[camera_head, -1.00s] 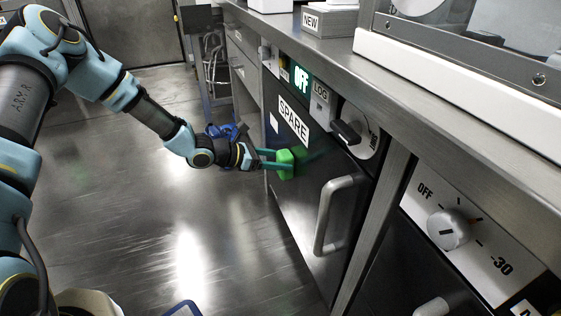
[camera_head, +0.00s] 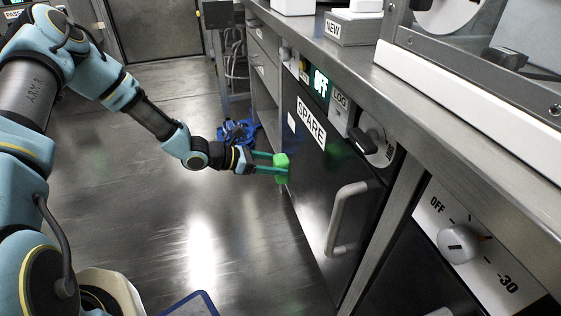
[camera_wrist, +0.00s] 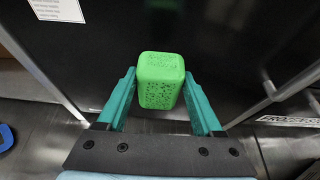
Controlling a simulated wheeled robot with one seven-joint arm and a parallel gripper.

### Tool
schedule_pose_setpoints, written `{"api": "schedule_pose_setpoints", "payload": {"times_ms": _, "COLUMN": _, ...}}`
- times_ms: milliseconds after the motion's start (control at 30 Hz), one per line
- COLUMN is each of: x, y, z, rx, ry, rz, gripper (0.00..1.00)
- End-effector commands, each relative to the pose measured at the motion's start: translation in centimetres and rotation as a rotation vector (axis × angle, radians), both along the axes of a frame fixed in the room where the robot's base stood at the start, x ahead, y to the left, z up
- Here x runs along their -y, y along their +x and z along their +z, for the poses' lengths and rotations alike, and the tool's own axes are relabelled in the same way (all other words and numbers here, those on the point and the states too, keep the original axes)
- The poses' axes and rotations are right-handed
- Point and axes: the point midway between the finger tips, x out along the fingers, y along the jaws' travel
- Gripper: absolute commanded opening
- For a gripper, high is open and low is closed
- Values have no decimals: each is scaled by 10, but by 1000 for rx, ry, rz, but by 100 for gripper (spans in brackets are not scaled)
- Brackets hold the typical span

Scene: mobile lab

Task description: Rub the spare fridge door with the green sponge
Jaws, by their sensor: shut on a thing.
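The spare fridge door (camera_head: 318,180) is a black upright panel under the bench, with a SPARE label (camera_head: 311,124) and a bar handle (camera_head: 345,218). It fills much of the wrist view (camera_wrist: 225,50) as a dark surface behind the sponge. My gripper (camera_head: 277,164) is shut on the green sponge (camera_head: 282,172), near the door's far left edge in the head view. In the wrist view the sponge (camera_wrist: 160,82) sits between the two green fingers of my gripper (camera_wrist: 160,88). I cannot tell whether the sponge touches the door.
The steel bench top (camera_head: 400,88) runs above the door. A dial panel (camera_head: 462,242) marked OFF and -30 is at the right. A blue object (camera_head: 237,131) lies beyond my gripper near the drawers. The floor (camera_head: 120,190) to the left is mostly open.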

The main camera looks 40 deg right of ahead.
Motion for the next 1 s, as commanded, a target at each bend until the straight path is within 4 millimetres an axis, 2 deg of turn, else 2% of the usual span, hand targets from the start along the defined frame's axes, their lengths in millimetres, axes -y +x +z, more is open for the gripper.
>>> {"api": "schedule_pose_setpoints", "payload": {"times_ms": 267, "x": -1, "y": 0, "z": 0, "rx": 0, "ry": 0, "rz": 0, "gripper": 23}}
{"api": "schedule_pose_setpoints", "payload": {"times_ms": 633, "x": -25, "y": 10, "z": 1, "rx": -1, "ry": 0, "rz": 0, "gripper": 23}}
{"api": "schedule_pose_setpoints", "payload": {"times_ms": 1000, "x": -31, "y": 13, "z": -1, "rx": 0, "ry": 1, "rz": 6, "gripper": 23}}
